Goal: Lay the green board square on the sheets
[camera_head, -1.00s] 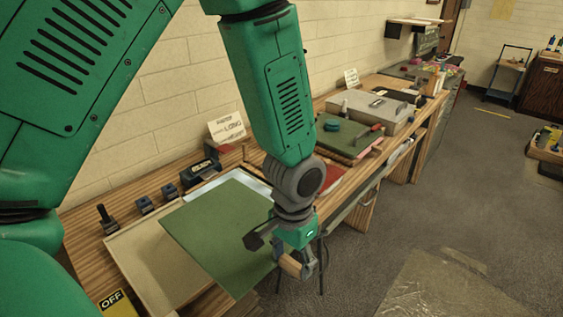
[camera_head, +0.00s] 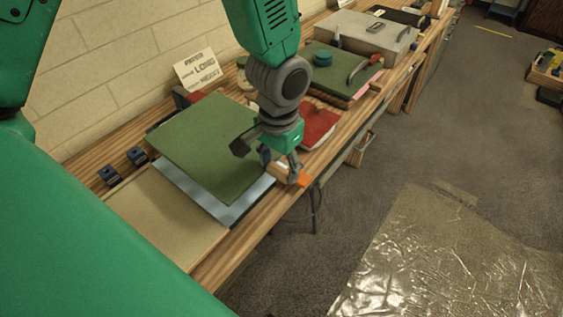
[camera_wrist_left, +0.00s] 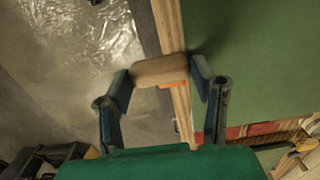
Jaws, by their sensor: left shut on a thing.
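The green board (camera_head: 200,145) is in the head view, above the pale blue-grey sheets (camera_head: 228,210). It covers most of them; a strip of sheet shows along its front and near left sides. I cannot tell whether the board touches them. My left gripper (camera_head: 280,168) is at the board's right edge, shut on a tan wooden grip there. In the left wrist view the grip (camera_wrist_left: 160,70) sits between the two fingers, with the green board (camera_wrist_left: 260,60) filling the right. My right gripper is not in view.
A beige panel (camera_head: 165,220) lies at the near left. Small dark blocks (camera_head: 110,175) and a lettered card (camera_head: 197,70) stand along the wall. A red pad (camera_head: 320,125) and another green-topped board (camera_head: 335,75) lie beyond. Plastic sheeting (camera_head: 430,260) covers some floor.

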